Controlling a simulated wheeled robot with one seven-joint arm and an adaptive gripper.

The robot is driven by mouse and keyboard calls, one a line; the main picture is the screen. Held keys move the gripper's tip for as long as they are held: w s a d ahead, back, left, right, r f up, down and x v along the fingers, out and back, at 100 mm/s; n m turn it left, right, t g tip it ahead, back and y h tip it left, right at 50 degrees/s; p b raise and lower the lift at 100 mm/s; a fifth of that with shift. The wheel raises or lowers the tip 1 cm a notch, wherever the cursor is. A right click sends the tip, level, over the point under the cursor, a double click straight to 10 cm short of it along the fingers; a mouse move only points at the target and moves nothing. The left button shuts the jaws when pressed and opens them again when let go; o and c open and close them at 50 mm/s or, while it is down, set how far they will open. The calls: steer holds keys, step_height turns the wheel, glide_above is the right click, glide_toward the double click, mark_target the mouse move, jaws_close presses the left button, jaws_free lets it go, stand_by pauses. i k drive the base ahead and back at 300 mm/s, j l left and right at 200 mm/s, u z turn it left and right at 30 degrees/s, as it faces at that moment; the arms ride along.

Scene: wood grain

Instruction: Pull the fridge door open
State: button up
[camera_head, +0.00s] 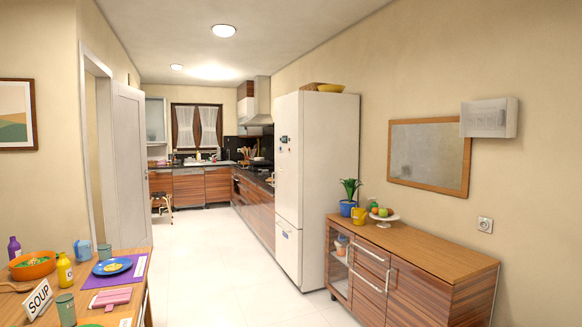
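A tall white fridge (288,180) stands against the right wall, past the wooden sideboard. Its narrow front faces left, with a tall upper door and a shorter lower door below a seam. Both doors look shut. Small magnets or stickers show on the upper door. A handle cannot be made out clearly at this distance. The broad white side of the fridge faces me. My gripper and arm are not in view.
A wooden sideboard (440,256) with a plant and fruit stand is at right, in front of the fridge. A laid dining table (135,266) is at lower left. An open white door (129,165) stands at left. Pale floor (215,270) between them is clear.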

mark_target(289, 108)
steer(key=i+j+u, duration=0.2)
steer(key=i, duration=0.2)
steer(key=i+u, duration=0.2)
steer(key=i, duration=0.2)
steer(key=i+u, duration=0.2)
steer(key=i, duration=2.65)
steer(key=i+z, duration=0.1)
steer(key=i, duration=0.85)
steer(key=i+j, duration=0.15)
steer(key=i, duration=0.8)
steer(key=i+z, duration=0.1)
steer(key=i, duration=0.85)
steer(key=i+j+z, duration=0.15)
steer(key=i, duration=0.15)
steer(key=i+j+z, duration=0.1)
steer(key=i, duration=0.2)
